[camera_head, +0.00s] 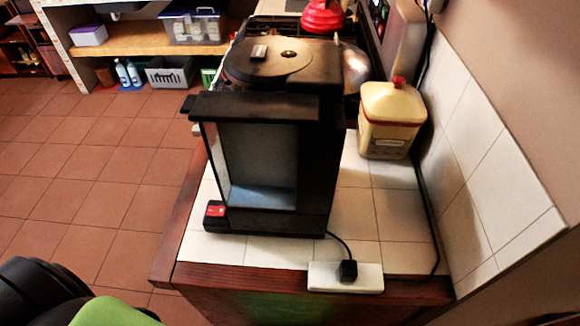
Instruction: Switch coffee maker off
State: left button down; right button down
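The black coffee maker (325,150) stands upright on the white-tiled counter, in the middle of the head view. Its front bay is open and looks empty, with a pale bluish floor. A red switch (216,211) sits on a small black block at the lower left corner of its base. I cannot tell from its look whether it is on or off. A black cord runs from the base to a plug in a white socket block (325,276) at the counter's front edge. Neither of my grippers is in view.
A yellow container with a red cap (391,115) stands behind right, near the tiled wall (490,190). A red object (323,17) is at the back. The counter's wooden edge (180,225) borders open tiled floor (110,200) on the left.

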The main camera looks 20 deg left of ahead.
aim_at(212, 211)
jog(key=k+j+u, duration=0.15)
jog(key=u, duration=0.95)
